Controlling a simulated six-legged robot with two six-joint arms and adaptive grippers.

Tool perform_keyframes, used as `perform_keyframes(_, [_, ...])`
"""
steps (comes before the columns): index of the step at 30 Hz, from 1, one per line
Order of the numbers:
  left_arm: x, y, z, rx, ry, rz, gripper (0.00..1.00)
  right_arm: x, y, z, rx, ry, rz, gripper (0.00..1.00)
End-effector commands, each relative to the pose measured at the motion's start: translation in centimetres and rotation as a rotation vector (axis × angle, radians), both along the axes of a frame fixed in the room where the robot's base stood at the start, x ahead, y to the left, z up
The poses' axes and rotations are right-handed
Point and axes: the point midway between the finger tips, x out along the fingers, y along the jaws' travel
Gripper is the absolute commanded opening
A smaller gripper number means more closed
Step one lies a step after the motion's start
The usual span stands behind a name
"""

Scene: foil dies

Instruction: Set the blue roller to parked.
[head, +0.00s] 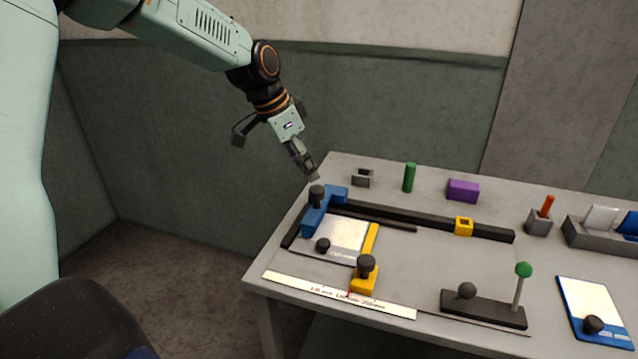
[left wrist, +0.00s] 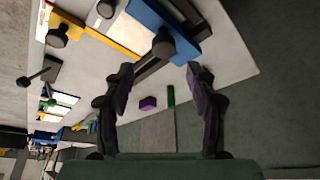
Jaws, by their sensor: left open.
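The blue roller (head: 318,218) is a blue block with a dark upright knob, at the left end of a black rail (head: 430,219) on the table. It also shows in the left wrist view (left wrist: 150,14), just beyond the fingertips. My left gripper (head: 312,176) is just above and behind the roller's knob in the head view. In the left wrist view its two fingers (left wrist: 160,74) are spread apart with nothing between them, and the knob lies ahead of the gap. No parked mark can be read. My right gripper is not in view.
A yellow slider (head: 365,278) with a dark knob and a pale plate (head: 338,236) stand close by. A printed scale strip (head: 335,296) lies along the front edge. A grey socket (head: 362,178), a green peg (head: 409,178) and a purple block (head: 463,190) stand behind the rail.

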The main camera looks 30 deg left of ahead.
Motion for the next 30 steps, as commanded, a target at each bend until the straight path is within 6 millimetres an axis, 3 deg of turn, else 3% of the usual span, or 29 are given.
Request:
perform_keyframes(6, [1.2,-0.7,-3.6,0.003,0.004,-0.002,0.57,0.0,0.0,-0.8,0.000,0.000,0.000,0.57])
perform_keyframes(12, [2.3,-1.3,-5.7,0.002,0.001,-0.003,0.57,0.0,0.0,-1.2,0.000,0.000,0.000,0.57])
perform_keyframes(24, [2.8,-1.5,-6.3,0.002,-0.001,-0.002,0.57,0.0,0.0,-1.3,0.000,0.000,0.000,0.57])
perform_keyframes(30, [2.8,-1.5,-6.3,0.002,-0.001,-0.002,0.40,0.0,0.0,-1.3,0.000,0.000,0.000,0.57])
